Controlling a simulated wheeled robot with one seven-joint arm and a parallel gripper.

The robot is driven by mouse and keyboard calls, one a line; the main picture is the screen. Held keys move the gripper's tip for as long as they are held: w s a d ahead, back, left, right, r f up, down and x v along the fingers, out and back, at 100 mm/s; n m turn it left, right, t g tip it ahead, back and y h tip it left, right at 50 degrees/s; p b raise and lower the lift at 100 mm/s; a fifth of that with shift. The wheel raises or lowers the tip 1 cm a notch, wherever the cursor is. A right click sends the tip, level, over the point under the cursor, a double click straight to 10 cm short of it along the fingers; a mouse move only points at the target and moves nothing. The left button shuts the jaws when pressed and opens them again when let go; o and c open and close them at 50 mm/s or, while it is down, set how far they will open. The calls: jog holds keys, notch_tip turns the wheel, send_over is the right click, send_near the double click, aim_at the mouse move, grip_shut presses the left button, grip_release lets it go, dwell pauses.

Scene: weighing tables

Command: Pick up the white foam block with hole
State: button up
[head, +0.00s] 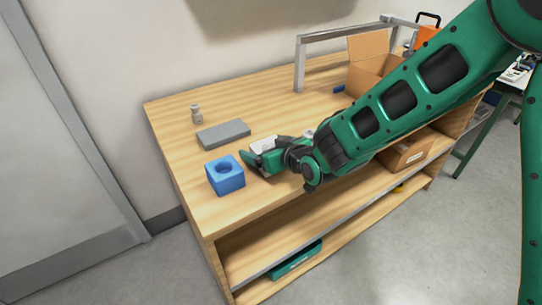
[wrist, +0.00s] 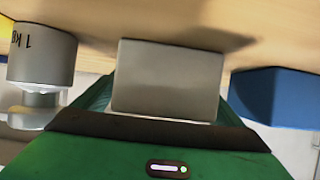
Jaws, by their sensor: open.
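A pale, whitish block (wrist: 168,80), likely the white foam block, fills the middle of the wrist view between my green fingers. No hole shows on the face I see. In the head view a white piece (head: 262,145) shows just behind my gripper (head: 260,163), which hides most of it. My gripper is low over the table's front part, open, with its fingers on either side of the block. I cannot tell whether they touch it.
A blue block with a round hole (head: 226,177) stands close left of my gripper; it is at right in the wrist view. A metal 1 kg weight (wrist: 42,52) is on the other side. A grey slab (head: 223,134) and small weight (head: 196,115) lie behind on the wooden table (head: 185,155).

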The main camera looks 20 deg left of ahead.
jog(key=c, duration=1.1)
jog(key=shift+r, duration=0.1)
